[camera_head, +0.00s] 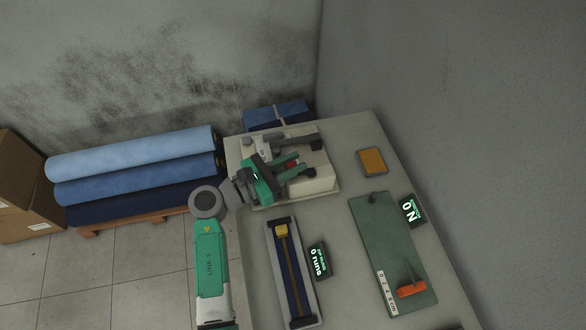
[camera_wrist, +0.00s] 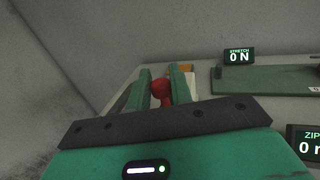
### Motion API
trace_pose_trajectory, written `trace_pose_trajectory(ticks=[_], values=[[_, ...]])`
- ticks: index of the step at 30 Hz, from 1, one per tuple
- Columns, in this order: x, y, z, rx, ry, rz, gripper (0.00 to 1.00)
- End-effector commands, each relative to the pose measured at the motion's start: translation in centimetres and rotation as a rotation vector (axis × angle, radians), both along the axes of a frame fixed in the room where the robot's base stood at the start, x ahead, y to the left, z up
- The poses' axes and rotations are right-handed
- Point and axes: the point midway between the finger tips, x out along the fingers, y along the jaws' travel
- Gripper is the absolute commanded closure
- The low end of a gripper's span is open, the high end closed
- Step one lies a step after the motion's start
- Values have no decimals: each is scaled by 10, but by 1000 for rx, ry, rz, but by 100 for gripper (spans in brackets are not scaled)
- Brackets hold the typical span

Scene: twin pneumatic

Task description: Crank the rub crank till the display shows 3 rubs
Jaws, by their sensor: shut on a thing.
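The rub machine is a cream box (camera_head: 318,182) with dark parts on top, at the back left of the table. Its crank shows a red knob (camera_head: 293,165), also seen in the wrist view (camera_wrist: 161,91). My gripper (camera_head: 294,161) is over the machine, its two green fingers on either side of the knob and shut on it; they also show in the wrist view (camera_wrist: 165,82). The crank's arm is mostly hidden by my gripper. I cannot make out a display with a rub count in either view.
A zip rig (camera_head: 313,306) with a display reading 0 runs (camera_head: 318,261) stands in front. A green stretch board (camera_head: 375,230) and its 0 N display (camera_head: 411,211) are to the right. An orange-topped block (camera_head: 372,161) lies at the back. Blue fabric rolls (camera_head: 135,165) are left of the table.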

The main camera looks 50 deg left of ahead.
Motion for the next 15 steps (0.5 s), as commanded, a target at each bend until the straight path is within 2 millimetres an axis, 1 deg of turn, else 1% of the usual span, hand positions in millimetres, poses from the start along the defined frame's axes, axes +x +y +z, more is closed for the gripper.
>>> trace_pose_trajectory(ticks=[1, 6, 15], values=[[2, 5, 1, -2, -3, -39, 100], [6, 11, -1, -1, -3, -201, 100], [17, 18, -6, 1, 0, -488, 100]])
